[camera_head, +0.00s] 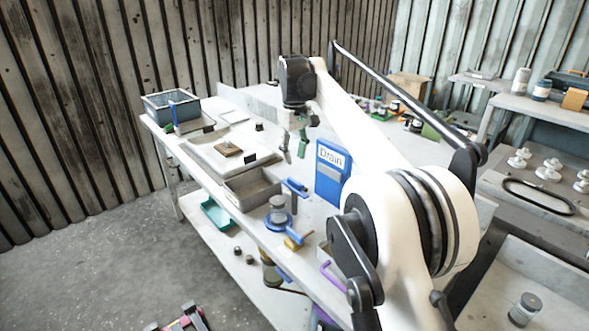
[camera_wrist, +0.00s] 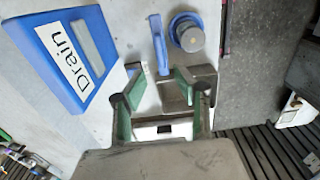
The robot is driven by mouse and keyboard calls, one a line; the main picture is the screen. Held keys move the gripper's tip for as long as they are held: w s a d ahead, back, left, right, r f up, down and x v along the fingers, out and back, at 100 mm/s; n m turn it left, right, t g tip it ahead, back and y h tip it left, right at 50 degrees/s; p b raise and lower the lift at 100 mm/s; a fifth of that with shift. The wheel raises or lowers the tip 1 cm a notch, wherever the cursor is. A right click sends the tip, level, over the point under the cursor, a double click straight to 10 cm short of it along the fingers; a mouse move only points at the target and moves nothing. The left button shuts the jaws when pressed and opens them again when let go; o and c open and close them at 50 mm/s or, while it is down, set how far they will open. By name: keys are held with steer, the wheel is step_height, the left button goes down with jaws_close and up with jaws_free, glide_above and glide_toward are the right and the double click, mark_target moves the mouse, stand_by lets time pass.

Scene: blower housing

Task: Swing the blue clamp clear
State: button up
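A blue bar (camera_head: 295,187) tops a short grey post on the bench, and looks like the blue clamp. Beside it stands a grey cylinder (camera_head: 278,203) with a blue ring around its base. In the wrist view the blue bar (camera_wrist: 158,45) lies beyond my fingertips, just left of the cylinder (camera_wrist: 188,36). The bar and the ring look apart there. My gripper (camera_head: 295,149) hangs above the bench, behind the clamp in the head view. Its green-lined fingers (camera_wrist: 161,80) are spread, with nothing held between them. I cannot tell its exact height.
A blue box labelled "Drain" (camera_head: 330,185) stands right of my gripper, close to the clamp. An open grey tray (camera_head: 240,191) lies left of the clamp.

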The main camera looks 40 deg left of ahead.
steer(key=shift+r, duration=1.3)
steer(key=w+d+r+m+t, duration=0.15)
steer(key=d+r, duration=0.25)
steer(key=d, duration=0.5)
steer(key=w+d+r+m+y, duration=0.1)
steer(key=w+d+r+m, duration=0.2)
steer(key=d, duration=0.5)
steer(key=w+d+r+m, duration=0.1)
steer(key=w+d+r, duration=0.1)
steer(key=d+r, duration=0.5)
steer(key=s+d+m+t, duration=0.1)
steer(key=s+d+m, duration=0.15)
steer(key=d, duration=1.15)
steer(key=s+d+f+m+t, duration=0.1)
steer(key=s+d+f+m, duration=0.1)
steer(key=s+d, duration=0.55)
steer(key=s+d+f+m+t, duration=0.15)
steer(key=s+d, duration=0.25)
steer(key=d, duration=0.7)
steer(key=s+d+f+m+t+h, duration=0.1)
steer(key=s+d+f+m, duration=0.3)
steer(key=s+d+f, duration=0.8)
steer(key=s+f+t, duration=0.1)
steer(key=s, duration=0.3)
